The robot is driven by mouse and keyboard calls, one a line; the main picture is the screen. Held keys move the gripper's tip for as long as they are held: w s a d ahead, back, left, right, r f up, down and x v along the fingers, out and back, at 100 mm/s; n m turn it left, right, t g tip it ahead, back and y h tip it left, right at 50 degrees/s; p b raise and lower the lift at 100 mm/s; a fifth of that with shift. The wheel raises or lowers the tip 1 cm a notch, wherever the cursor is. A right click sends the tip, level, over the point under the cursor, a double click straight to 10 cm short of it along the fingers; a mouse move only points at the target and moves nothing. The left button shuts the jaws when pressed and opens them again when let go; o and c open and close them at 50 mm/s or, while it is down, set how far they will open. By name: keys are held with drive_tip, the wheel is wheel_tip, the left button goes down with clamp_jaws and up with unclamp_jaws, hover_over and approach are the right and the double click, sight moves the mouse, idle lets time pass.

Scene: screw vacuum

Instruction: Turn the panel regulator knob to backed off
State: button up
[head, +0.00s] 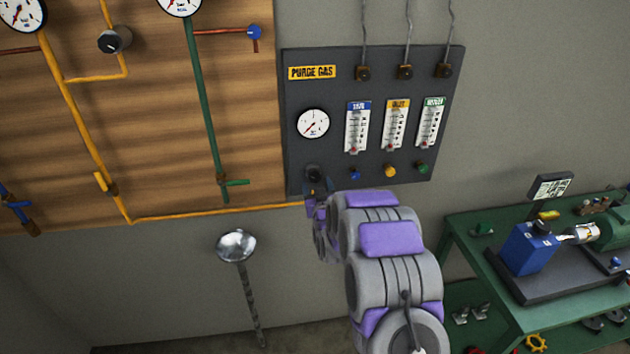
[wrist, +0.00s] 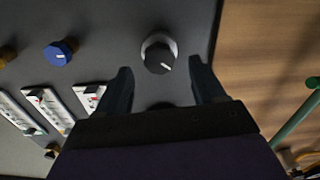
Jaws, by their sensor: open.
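The panel regulator knob (wrist: 159,54) is a round black knob with a white pointer line, on the dark purge gas panel (wrist: 120,25). In the wrist view it lies between and just beyond the tips of my gripper (wrist: 160,76), which is open, with one finger on each side. The fingers look apart from the knob; I cannot tell how far they are from the panel face. In the head view the knob (head: 314,173) is at the panel's (head: 340,75) lower left, partly hidden by my gripper (head: 317,186).
Blue (head: 354,175), yellow (head: 390,171) and green (head: 422,167) knobs sit right of the regulator knob, under the flowmeters (head: 396,124). A gauge (head: 313,123) is above it. A yellow pipe (head: 215,213) meets the panel's lower left. A green bench (head: 470,240) stands at right.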

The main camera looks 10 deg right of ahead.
sight(315, 179)
drive_tip(key=shift+w, duration=1.9)
drive_tip(key=c, duration=1.1)
